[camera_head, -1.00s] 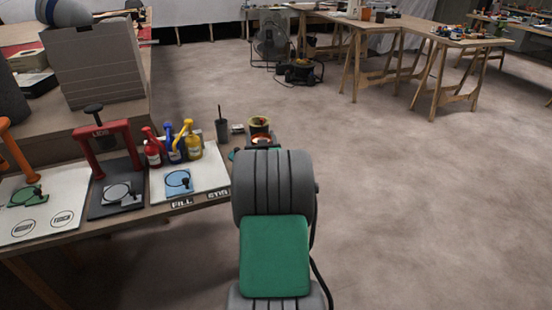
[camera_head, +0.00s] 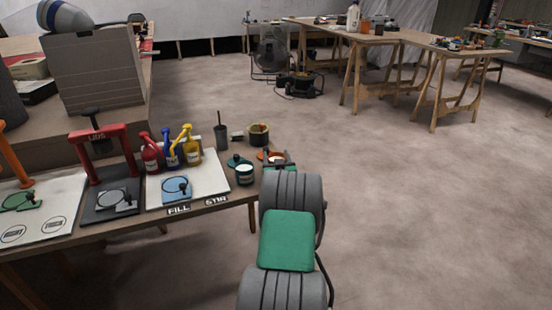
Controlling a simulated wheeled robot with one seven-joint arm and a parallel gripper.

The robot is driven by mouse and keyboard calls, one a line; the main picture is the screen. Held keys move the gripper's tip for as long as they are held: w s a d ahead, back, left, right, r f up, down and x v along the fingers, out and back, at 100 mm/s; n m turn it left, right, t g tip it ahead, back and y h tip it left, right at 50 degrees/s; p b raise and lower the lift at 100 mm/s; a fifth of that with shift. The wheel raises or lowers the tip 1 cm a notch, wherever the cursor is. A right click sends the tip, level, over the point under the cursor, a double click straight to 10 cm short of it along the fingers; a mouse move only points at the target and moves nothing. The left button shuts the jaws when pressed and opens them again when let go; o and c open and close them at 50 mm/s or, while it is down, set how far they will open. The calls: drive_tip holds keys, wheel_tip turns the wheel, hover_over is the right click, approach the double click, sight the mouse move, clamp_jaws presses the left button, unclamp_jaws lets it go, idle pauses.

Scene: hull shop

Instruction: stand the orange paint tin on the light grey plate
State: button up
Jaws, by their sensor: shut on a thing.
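The orange paint tin (camera_head: 271,154), its orange top showing, sits at the end of my arm near the right end of the bench. My gripper (camera_head: 276,158) is shut on it; the wrist hides the fingers and the tin's lower part, so I cannot tell whether it touches the bench. The light grey plate (camera_head: 126,207) lies on a dark board under the red press, well to the left of my gripper. A small dark handle stands on this plate.
Red, blue and yellow pump bottles (camera_head: 172,156) and a red press (camera_head: 101,151) stand toward the plate. Open floor lies right.

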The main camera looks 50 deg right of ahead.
drive_tip(key=o, duration=1.6)
drive_tip(key=shift+f, duration=0.1)
drive_tip(key=shift+o, duration=0.2)
drive_tip(key=shift+p, duration=0.4)
